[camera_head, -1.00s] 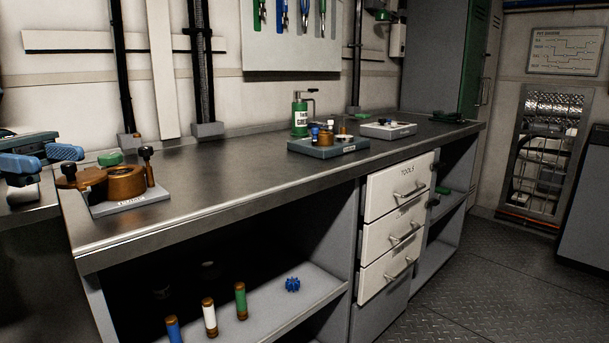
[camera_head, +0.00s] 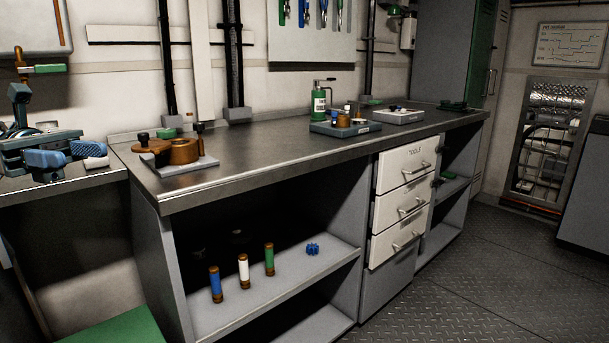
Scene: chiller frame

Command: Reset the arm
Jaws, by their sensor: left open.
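My right gripper is not in view.
On the workbench are a plate with copper-coloured parts (camera_head: 182,152), a green bottle (camera_head: 319,104) and two trays (camera_head: 345,129) (camera_head: 399,116). Several small parts stand on the shelf (camera_head: 300,268) below. Drawers (camera_head: 402,210) are shut. The floor (camera_head: 450,280) at right is clear.

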